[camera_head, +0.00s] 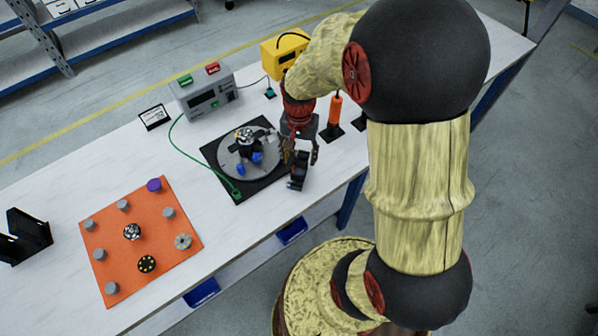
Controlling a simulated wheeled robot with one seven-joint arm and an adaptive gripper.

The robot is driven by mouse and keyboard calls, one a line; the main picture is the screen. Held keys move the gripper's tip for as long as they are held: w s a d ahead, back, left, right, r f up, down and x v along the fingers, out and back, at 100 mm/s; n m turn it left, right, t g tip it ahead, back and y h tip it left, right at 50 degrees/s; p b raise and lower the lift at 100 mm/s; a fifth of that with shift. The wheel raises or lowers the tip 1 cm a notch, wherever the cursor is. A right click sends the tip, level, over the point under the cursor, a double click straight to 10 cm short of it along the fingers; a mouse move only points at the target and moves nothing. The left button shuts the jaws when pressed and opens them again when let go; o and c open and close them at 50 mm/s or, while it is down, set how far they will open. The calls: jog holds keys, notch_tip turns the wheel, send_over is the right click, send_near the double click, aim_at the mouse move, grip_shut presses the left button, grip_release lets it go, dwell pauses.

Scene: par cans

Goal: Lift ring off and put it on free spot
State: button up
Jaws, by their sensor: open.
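A round grey plate (232,168) lies on a black square mat (222,185) in the middle of the table. A dark fixture (246,138) with a silver top and blue parts (241,168) stands on the plate. I cannot make out which part is the ring. My gripper (300,158) is open, pointing down over the right edge of the black mat, to the right of the fixture and apart from it. A dark piece shows below and between its fingers; I cannot tell whether they touch it.
An orange mat (112,212) at the left holds several grey pegs, a purple-topped piece (154,185) and small round parts, with bare patches between. A grey instrument box (205,92) and a yellow meter (284,52) stand behind. An orange-handled tool (334,112) stands right of my gripper.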

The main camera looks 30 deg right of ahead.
aim_at(300, 164)
notch_tip(300, 164, down, 6)
jog(key=shift+d+r+b, duration=0.1)
jog(key=shift+r+b, duration=0.1)
jog(key=shift+b, duration=1.05)
jog(key=c, duration=0.3)
grip_shut()
